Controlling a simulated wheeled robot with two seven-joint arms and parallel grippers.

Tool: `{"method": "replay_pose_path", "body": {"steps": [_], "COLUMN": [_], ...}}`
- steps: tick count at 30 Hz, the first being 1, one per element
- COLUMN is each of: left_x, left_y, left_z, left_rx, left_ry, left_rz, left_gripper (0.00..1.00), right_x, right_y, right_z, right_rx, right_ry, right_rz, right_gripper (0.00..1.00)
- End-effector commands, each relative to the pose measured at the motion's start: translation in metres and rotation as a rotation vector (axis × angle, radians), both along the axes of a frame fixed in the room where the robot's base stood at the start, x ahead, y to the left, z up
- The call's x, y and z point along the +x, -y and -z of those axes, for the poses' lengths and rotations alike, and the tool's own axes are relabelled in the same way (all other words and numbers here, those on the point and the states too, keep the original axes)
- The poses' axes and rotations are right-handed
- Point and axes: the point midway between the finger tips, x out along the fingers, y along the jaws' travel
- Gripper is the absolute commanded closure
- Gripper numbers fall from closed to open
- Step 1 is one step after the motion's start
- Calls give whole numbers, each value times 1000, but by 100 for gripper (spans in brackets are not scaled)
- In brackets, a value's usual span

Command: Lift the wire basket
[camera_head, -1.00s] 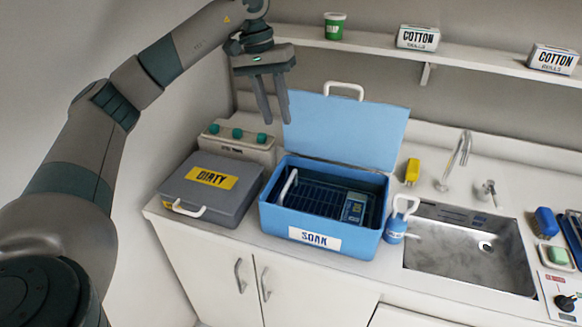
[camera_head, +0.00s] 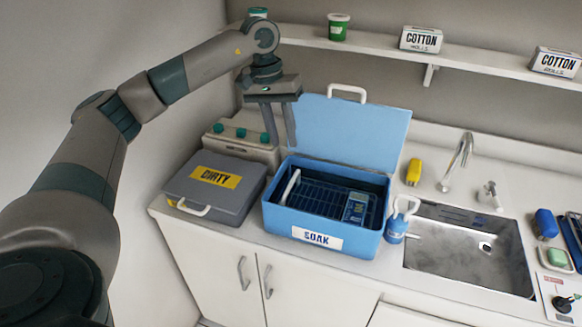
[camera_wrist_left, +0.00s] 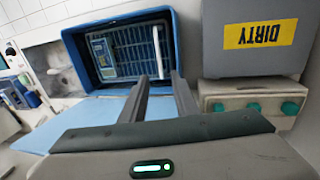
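The dark wire basket (camera_head: 322,197) sits inside the blue bin labelled SOAK (camera_head: 277,218), whose lid stands open behind. Its white handle (camera_head: 290,187) rises at the left side. A small blue labelled item (camera_head: 356,207) lies at the basket's right. My left gripper (camera_head: 280,143) is open and empty, pointing down above the bin's back left corner, apart from the basket. In the left wrist view, the basket (camera_wrist_left: 122,62) and the white handle (camera_wrist_left: 155,48) show beyond the spread fingers (camera_wrist_left: 160,78). My right gripper is in neither view.
A grey DIRTY box (camera_head: 212,184) and a device with green knobs (camera_head: 240,133) stand left of the bin. A blue bottle (camera_head: 396,228), a yellow item (camera_head: 414,172) and the sink (camera_head: 465,250) are to the right. A shelf (camera_head: 390,48) runs above.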

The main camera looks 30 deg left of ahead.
Motion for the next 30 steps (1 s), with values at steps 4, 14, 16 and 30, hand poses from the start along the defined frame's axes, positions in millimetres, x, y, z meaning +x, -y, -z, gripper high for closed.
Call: {"method": "replay_pose_path", "body": {"steps": [4,14,16,30], "left_x": [0,3,4,5], "left_y": [5,17,18,21], "left_z": [25,81,90,110], "left_rx": [0,-1,-2,0], "left_ry": [-4,-4,-3,0], "left_rz": [1,1,0,0], "left_gripper": [72,72,72,72], "right_x": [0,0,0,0], "right_y": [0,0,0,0], "right_z": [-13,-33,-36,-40], "right_rx": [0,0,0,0], "right_ry": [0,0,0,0], "right_rz": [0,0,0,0], "right_gripper": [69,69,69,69]}}
